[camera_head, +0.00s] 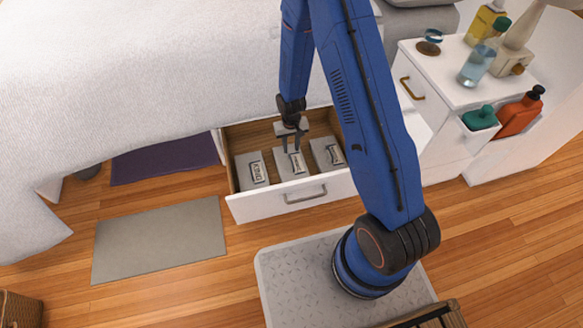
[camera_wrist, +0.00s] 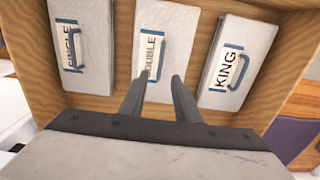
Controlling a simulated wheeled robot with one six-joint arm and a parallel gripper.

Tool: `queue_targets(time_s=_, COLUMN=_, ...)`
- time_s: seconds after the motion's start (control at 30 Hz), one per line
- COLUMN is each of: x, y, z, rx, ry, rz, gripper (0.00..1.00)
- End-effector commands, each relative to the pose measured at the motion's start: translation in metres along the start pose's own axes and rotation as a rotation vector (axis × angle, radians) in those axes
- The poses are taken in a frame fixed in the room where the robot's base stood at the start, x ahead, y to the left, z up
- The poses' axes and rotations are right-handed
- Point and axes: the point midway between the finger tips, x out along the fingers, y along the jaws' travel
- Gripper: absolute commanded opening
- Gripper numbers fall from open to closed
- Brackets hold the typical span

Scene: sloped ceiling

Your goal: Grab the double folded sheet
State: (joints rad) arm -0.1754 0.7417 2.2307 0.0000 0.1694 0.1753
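The double folded sheet (camera_wrist: 160,30) is a pale flat bundle with a "DOUBLE" label and a dark handle (camera_wrist: 160,62). It lies in the middle of the open drawer, between the other two bundles, and also shows in the head view (camera_head: 290,167). My gripper (camera_wrist: 157,80) is open, its two fingers apart and pointing toward the double sheet. In the head view my gripper (camera_head: 291,147) is over the far part of this sheet. I cannot tell whether the fingertips touch the sheet.
The KING sheet (camera_wrist: 232,62) and the SINGLE sheet (camera_wrist: 82,40) lie close on either side. The wooden drawer (camera_head: 240,205) stands out from under the bed (camera_head: 130,70). A white cabinet (camera_head: 430,110) with bottles stands at the right. A grey mat (camera_head: 160,240) lies on the floor.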

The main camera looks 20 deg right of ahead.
Motion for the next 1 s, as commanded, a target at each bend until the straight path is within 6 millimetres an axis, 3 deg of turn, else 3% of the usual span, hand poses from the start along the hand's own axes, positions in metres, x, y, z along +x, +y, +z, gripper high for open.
queue_targets(time_s=0.1, x=0.015, y=0.0, z=0.0, rx=0.0, ry=-0.001, rz=0.0, gripper=0.29)
queue_targets(time_s=0.47, x=0.031, y=0.0, z=0.002, rx=0.0, ry=0.0, rz=0.0, gripper=0.29)
queue_targets(time_s=0.8, x=0.069, y=0.0, z=0.008, rx=0.0, ry=-0.001, rz=0.0, gripper=0.29)
queue_targets(time_s=1.0, x=0.078, y=0.0, z=0.007, rx=0.0, ry=0.0, rz=0.0, gripper=0.29)
